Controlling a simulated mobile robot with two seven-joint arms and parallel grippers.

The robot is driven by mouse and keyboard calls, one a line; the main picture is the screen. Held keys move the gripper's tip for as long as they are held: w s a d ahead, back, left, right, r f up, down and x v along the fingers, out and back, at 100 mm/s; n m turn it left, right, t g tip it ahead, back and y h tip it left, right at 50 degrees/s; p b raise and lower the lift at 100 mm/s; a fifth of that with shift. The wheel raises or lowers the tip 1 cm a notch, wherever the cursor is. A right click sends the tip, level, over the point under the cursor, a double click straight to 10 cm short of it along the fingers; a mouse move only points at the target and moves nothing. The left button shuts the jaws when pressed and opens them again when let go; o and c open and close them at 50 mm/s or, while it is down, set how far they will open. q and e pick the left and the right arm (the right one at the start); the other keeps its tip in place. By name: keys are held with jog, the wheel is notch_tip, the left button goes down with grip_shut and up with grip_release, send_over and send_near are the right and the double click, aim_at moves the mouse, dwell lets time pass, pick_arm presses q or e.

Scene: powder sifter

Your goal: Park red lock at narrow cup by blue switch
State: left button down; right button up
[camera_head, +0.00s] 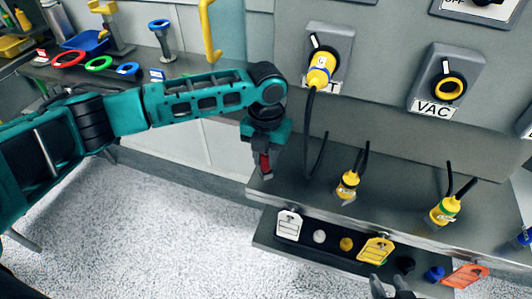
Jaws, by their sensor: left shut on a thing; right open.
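My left gripper (263,177) is shut on a small red thing, which looks like the red lock (265,161), mostly hidden between the fingers. It is over the left end of the grey shelf; whether it touches the shelf is unclear. My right gripper (390,289) is open at the bottom edge, in front of the lower ledge, only its dark fingertips showing. A round blue knob (435,272), possibly the blue switch, sits on that ledge between a black knob (404,264) and an orange tag (466,275). I cannot make out which thing is the narrow cup.
Yellow plugs (348,185) and (443,211) stand on the grey shelf (300,188) with black cables. Another plug (320,70) is in a wall socket. A white tag (288,225) and yellow tag (376,250) lie on the lower ledge. Coloured rings (98,64) lie at the far left.

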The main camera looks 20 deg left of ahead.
pick_arm(q)
jog(key=shift+f, duration=0.45)
dwell(0.8)
jog(key=c, duration=0.8)
grip_release()
notch_tip(320, 180, up, 13)
jog(key=shift+w, duration=0.1)
